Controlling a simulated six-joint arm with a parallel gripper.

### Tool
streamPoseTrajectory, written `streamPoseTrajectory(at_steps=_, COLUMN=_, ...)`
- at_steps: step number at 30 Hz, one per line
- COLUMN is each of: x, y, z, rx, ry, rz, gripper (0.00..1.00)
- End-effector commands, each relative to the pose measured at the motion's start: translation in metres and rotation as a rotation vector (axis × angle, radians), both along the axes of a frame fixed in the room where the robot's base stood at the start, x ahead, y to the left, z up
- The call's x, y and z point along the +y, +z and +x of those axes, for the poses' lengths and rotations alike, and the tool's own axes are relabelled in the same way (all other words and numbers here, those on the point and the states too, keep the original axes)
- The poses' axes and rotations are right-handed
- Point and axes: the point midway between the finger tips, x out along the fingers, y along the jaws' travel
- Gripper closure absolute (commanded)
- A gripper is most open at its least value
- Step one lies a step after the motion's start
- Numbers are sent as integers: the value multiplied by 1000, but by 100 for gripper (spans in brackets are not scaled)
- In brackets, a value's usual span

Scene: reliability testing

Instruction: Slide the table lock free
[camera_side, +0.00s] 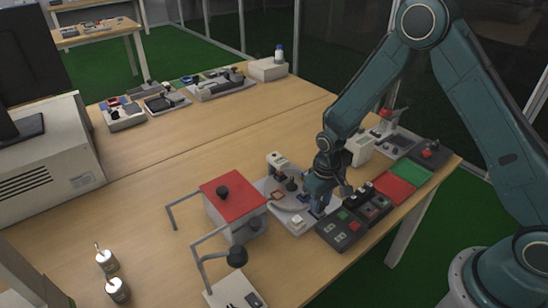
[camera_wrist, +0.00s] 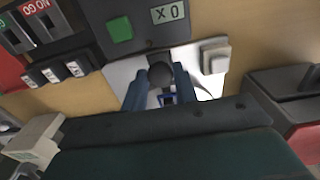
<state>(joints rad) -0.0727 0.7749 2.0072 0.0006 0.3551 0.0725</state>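My gripper (camera_side: 318,203) is low over the front right part of a pale device (camera_side: 276,215) with a round grey table. In the wrist view its two blue fingers (camera_wrist: 161,80) point down on either side of a dark round knob (camera_wrist: 160,75) on the white base. The fingers are apart with the knob between them; I cannot tell whether they press on it. A small blue part (camera_wrist: 167,99) shows below the knob. I cannot tell for sure which part is the table lock. My wrist hides the rest of the device in the wrist view.
A pale square button (camera_wrist: 215,56) sits right of the fingers. A dark control box with a green button (camera_wrist: 120,29) lies just beyond. A red-topped box (camera_side: 232,190) stands left of the device. Red (camera_side: 394,188) and green mats lie to the right.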

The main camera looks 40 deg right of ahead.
Motion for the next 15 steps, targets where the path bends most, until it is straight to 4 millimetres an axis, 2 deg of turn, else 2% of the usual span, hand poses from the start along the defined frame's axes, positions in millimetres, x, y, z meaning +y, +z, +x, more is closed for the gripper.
streamPoseTrajectory(at_steps=1, x=1, y=-1, z=-4, rx=13, ry=2, rz=1, gripper=64)
streamPoseTrajectory(at_steps=2, x=1, y=-1, z=-4, rx=12, ry=2, rz=1, gripper=58)
streamPoseTrajectory(at_steps=15, x=0, y=4, z=-1, rx=4, ry=1, rz=0, gripper=58)
